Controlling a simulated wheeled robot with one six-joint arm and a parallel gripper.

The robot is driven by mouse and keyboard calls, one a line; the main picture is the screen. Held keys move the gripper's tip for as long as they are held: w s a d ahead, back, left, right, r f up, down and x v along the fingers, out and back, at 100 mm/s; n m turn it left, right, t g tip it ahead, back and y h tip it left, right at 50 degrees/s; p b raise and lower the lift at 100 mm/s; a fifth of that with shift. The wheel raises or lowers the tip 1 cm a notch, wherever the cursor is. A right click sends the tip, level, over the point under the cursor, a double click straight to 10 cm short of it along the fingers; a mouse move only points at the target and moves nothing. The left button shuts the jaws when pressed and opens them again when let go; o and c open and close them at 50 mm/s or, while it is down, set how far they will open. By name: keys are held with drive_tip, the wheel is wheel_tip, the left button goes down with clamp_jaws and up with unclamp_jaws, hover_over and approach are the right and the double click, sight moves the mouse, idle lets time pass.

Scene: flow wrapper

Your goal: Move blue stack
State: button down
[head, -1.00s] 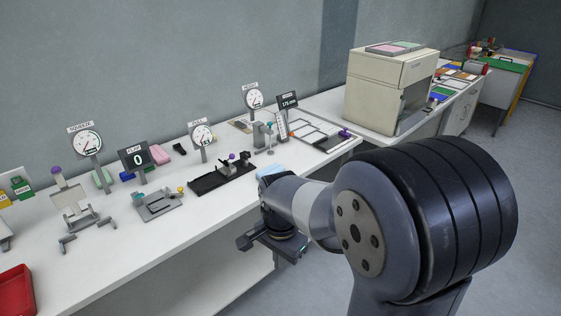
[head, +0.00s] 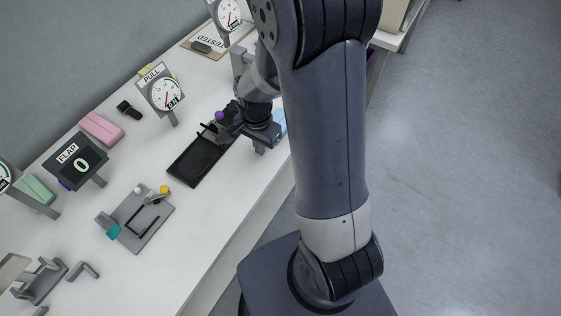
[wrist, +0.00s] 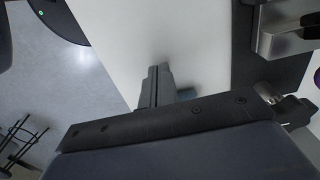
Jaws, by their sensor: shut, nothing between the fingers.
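The blue stack (head: 281,121) is a pale blue block near the front edge of the white bench, partly hidden behind my arm and gripper in the head view. My gripper (head: 260,149) is over the bench edge, right beside the stack. In the wrist view the fingers of my gripper (wrist: 155,84) are together with nothing between them.
A black tray fixture (head: 196,160) with a purple knob (head: 219,116) stands close left of my gripper. The pull gauge (head: 165,94), flap display (head: 76,160) and a grey fixture plate (head: 140,220) stand further left. Open floor (head: 470,150) lies to the right.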

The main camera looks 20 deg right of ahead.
drive_tip(key=shift+w+d+r, duration=0.15)
drive_tip(key=shift+w+d, duration=0.65)
drive_tip(key=shift+w, duration=0.2)
drive_tip(key=shift+w+d, duration=0.1)
drive_tip(key=shift+d, duration=0.15)
drive_tip(key=w+d, duration=0.4)
drive_tip(key=d, duration=0.1)
drive_tip(key=w+d, duration=0.4)
drive_tip(key=d, duration=0.2)
drive_tip(key=w+d, duration=0.4)
drive_tip(key=d, duration=0.1)
drive_tip(key=shift+w+d+b, duration=0.1)
drive_tip(key=shift+d+b, duration=0.3)
drive_tip(key=shift+a, duration=0.1)
